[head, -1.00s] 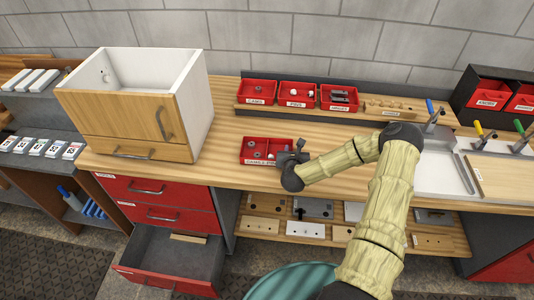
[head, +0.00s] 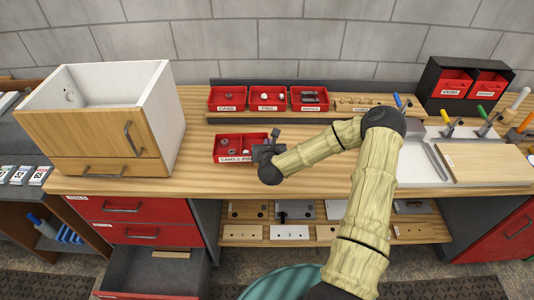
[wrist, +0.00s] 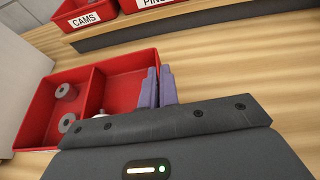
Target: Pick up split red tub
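The split red tub (head: 229,157) is over the wooden bench, with a divider and several small grey and pale parts inside. Its front label is partly covered by my gripper (head: 261,152), which is at its right end. In the wrist view the tub (wrist: 120,65) fills the left and middle. My gripper's two purple fingers (wrist: 159,87) are close together on either side of the tub's right wall, shut on it. The tub looks about level and seems slightly clear of the bench; its underside is hidden.
A rack with red bins labelled for cams (head: 228,108) and pins (head: 268,107) stands behind. A white and wood cabinet (head: 85,130) is at the left. A pale board (head: 490,163) and tools are at the right. An open drawer (head: 150,270) is below.

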